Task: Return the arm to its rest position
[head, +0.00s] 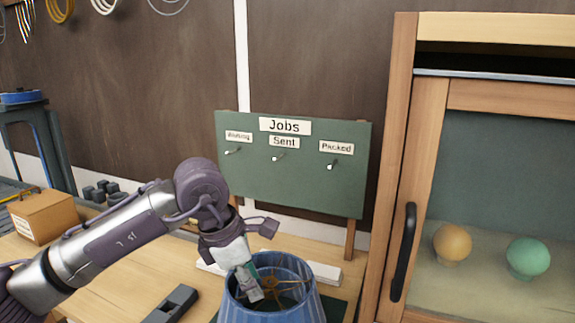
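My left arm comes in from the left, and my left gripper (250,284) points down over the open top of a blue lampshade (268,308). Its fingertips overlap the inside of the shade, near the brass-coloured fitting in the middle. I cannot tell whether the fingers touch anything or how far apart they are. The lower part of the shade is cut off by the bottom edge of the picture. My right gripper is not in view.
A green Jobs board (293,165) with hooks stands behind the shade. A wooden cabinet (404,150) with a black handle (404,252) is at the right. A cardboard box (43,216) and a dark block (171,304) lie on the wooden bench (125,292).

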